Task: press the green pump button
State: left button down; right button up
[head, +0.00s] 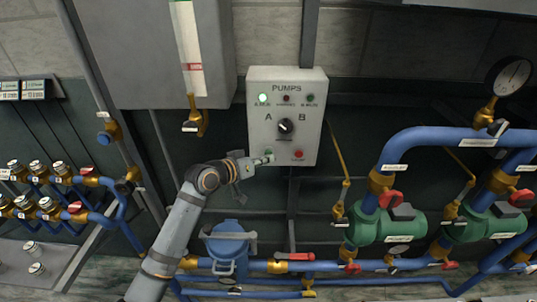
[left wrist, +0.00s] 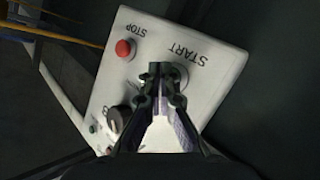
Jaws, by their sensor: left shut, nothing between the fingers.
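The pump control box (head: 310,140), a pale grey panel labelled PUMPS, hangs on the wall at the middle of the head view. My left gripper (head: 266,159) is shut and empty, with its fingertips at the lower left of the panel. In the left wrist view the closed fingertips (left wrist: 160,72) cover most of the button under the START label. Only part of its round rim (left wrist: 182,74) shows, so its green cap is mostly hidden. I cannot tell whether the tips touch or press it. My right gripper is not in view.
A red STOP button (head: 298,153) sits right of my gripper and also shows in the left wrist view (left wrist: 123,48). A black selector knob (head: 285,126) is above. A green lamp (head: 262,98) glows at the panel's upper left. Blue pipes (head: 430,137) and green pumps (head: 385,226) stand right.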

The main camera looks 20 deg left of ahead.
pick_arm(q)
jog(key=shift+s+d, duration=0.2)
jog(key=shift+s, duration=0.45)
jog(key=s+p, duration=0.1)
jog(key=s, duration=0.1)
jog(key=s+d+p, duration=0.1)
jog(key=s, duration=0.1)
jog(key=shift+s+d, duration=0.2)
jog(key=shift+s, duration=0.2)
jog(key=shift+f, duration=0.1)
